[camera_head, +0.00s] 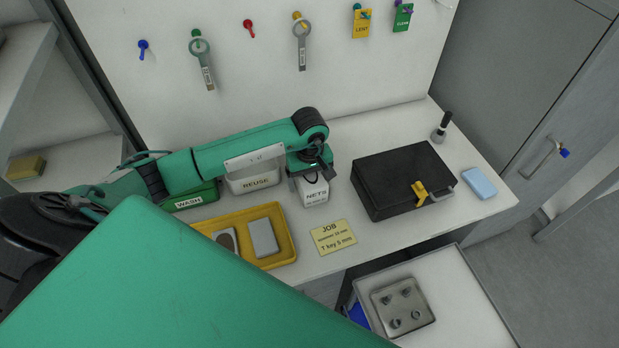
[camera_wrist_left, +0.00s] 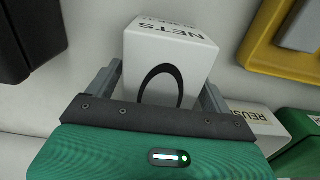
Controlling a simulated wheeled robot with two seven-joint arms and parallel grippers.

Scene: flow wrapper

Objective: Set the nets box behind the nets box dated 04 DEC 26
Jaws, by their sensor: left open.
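A white nets box (camera_head: 315,194) stands on the bench between the REUSE bin and the black case; it also shows in the left wrist view (camera_wrist_left: 170,55). My left gripper (camera_head: 311,174) is open over the box, coming from behind. In the left wrist view its fingers (camera_wrist_left: 160,84) stand on either side of the box, and I cannot tell whether they touch it. I see one nets box only; the gripper and forearm hide part of the bench behind it. My right gripper is not in view.
The REUSE bin (camera_head: 254,181) and green WASH bin (camera_head: 196,198) stand left, the yellow tray (camera_head: 285,224) front left. A JOB card (camera_head: 333,237) lies in front. The black case (camera_head: 401,180) stands right. A pegboard wall (camera_head: 250,75) rises behind.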

